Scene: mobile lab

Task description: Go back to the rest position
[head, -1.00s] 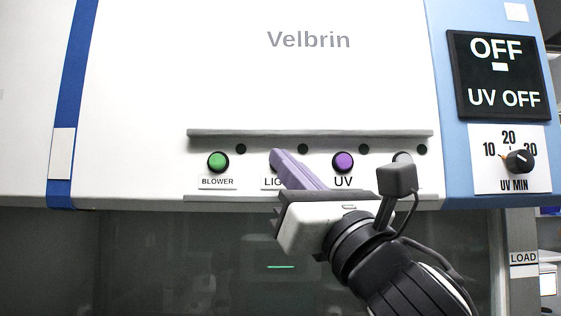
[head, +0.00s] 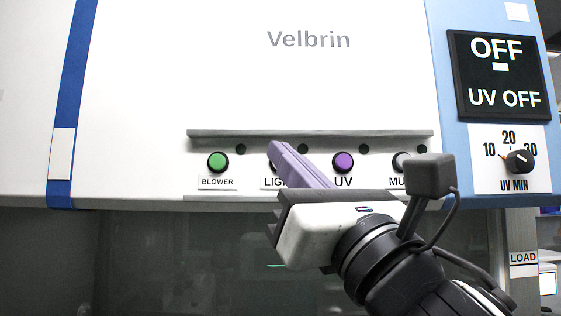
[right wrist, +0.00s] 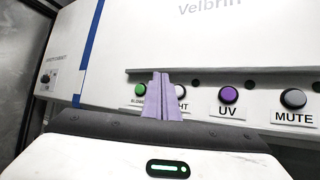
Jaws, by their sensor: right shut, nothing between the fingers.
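My right gripper (head: 276,149) shows in the head view with its lilac fingers shut and empty. The fingertips lie in front of the light button, whose label is partly hidden. In the right wrist view the shut fingers (right wrist: 159,78) cover part of the panel between the blower and light buttons. I cannot tell whether the tips touch the panel. The left gripper is in neither view.
The white cabinet (head: 250,85) fills most of the head view. Its panel has a green blower button (head: 218,162), a purple UV button (head: 343,162) and a mute button (head: 402,162). A display (head: 497,75) reads OFF, UV OFF, above a timer knob (head: 519,161).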

